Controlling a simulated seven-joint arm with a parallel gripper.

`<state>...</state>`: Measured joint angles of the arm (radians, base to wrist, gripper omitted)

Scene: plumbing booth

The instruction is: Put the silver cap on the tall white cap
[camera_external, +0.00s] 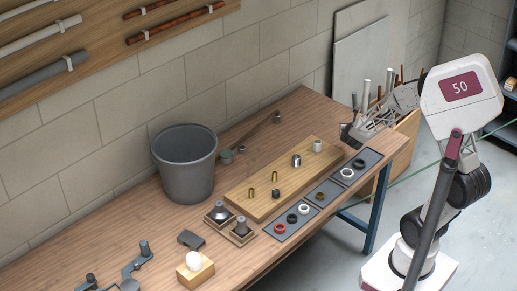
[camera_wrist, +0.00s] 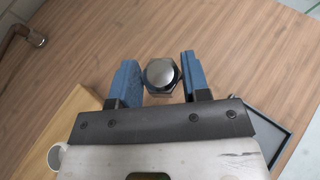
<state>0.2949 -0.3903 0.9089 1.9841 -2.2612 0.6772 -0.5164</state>
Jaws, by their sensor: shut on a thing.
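My gripper (camera_wrist: 162,78) is shut on the silver cap (camera_wrist: 160,73), a shiny domed piece with a hex rim, held between blue fingers in the wrist view. In the external view my gripper (camera_external: 350,133) is just beyond the right end of the wooden board; the held cap is hard to make out there. The tall white cap (camera_external: 317,146) stands upright at the board's right end. It is partly visible at the lower left of the wrist view (camera_wrist: 57,155), apart from my gripper and partly hidden by its body.
The wooden board (camera_external: 245,198) also carries brass pieces and another silver piece (camera_external: 296,160). Grey trays (camera_external: 312,207) with rings line its front. A dark bucket (camera_external: 183,165) stands behind its left end. A pipe (camera_external: 260,129) lies behind the board. A crate with pipes (camera_external: 385,150) is at right.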

